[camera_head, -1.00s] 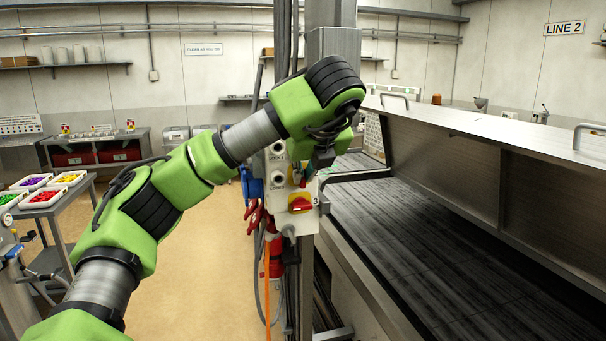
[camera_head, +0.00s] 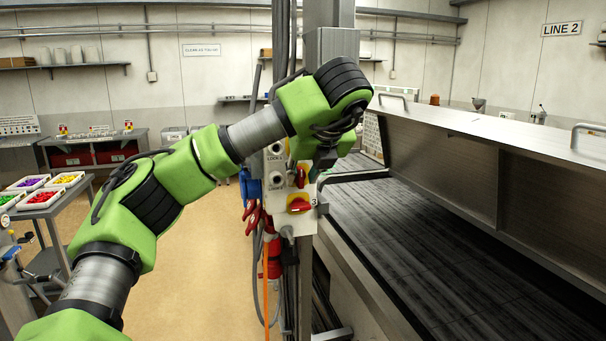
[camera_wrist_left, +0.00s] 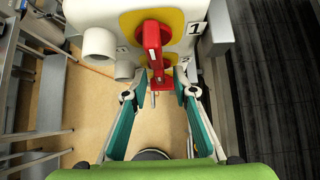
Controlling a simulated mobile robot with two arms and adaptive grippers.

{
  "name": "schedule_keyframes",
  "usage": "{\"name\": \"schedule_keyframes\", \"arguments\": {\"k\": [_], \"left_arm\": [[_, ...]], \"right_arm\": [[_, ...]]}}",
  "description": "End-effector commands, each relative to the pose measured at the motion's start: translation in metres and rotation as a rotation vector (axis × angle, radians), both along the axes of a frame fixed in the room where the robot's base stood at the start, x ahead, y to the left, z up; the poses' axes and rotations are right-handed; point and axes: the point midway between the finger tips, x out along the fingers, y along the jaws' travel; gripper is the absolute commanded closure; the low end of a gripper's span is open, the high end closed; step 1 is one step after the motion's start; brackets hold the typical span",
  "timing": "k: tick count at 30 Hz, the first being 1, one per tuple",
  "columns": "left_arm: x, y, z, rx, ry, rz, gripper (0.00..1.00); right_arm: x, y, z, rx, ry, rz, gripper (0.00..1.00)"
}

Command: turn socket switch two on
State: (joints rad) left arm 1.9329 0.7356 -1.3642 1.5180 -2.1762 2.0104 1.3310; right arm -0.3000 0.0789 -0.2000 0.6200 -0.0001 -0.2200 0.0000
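The white socket panel (camera_head: 276,196) hangs on the metal column, with several grey round sockets. A red rotary switch (camera_head: 299,203) on a yellow plate, marked 3, is low on it. Another red switch handle (camera_head: 300,176) shows just above, partly hidden by my left gripper (camera_head: 325,160). In the left wrist view, a red handle (camera_wrist_left: 153,42) on a yellow plate marked 1 is nearest. Below it, a second red part (camera_wrist_left: 160,80) with some yellow lies between my open fingers (camera_wrist_left: 158,97). Both fingers look apart from it. My right gripper is out of view.
A steel machine with a dark slatted bed (camera_head: 420,245) and raised hood (camera_head: 450,180) fills the right. Blue and red plugs (camera_head: 251,190) and cables hang left of the panel. A table with trays (camera_head: 40,198) stands at far left. Floor between is clear.

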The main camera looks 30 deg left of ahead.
Motion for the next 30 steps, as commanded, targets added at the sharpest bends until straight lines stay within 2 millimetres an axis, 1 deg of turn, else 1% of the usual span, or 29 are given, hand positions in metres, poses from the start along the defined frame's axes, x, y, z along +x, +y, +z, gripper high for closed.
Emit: {"name": "schedule_keyframes", "arguments": {"k": [5, 10, 14, 24, 30], "left_arm": [[0.000, -0.001, 0.001, 0.000, -0.002, 0.000, 0.74], [-0.005, -0.007, 0.011, 0.001, -0.005, -0.003, 0.74], [-0.013, -0.016, 0.024, 0.003, -0.007, -0.001, 0.74], [-0.041, -0.050, 0.067, 0.002, -0.005, 0.000, 0.74], [-0.051, -0.062, 0.082, 0.000, -0.002, 0.000, 0.74]], "right_arm": [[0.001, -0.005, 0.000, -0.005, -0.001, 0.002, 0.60], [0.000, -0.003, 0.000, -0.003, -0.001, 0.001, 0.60], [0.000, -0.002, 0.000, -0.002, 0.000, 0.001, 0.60], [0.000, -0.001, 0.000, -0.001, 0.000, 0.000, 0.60], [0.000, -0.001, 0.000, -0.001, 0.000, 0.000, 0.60]]}}
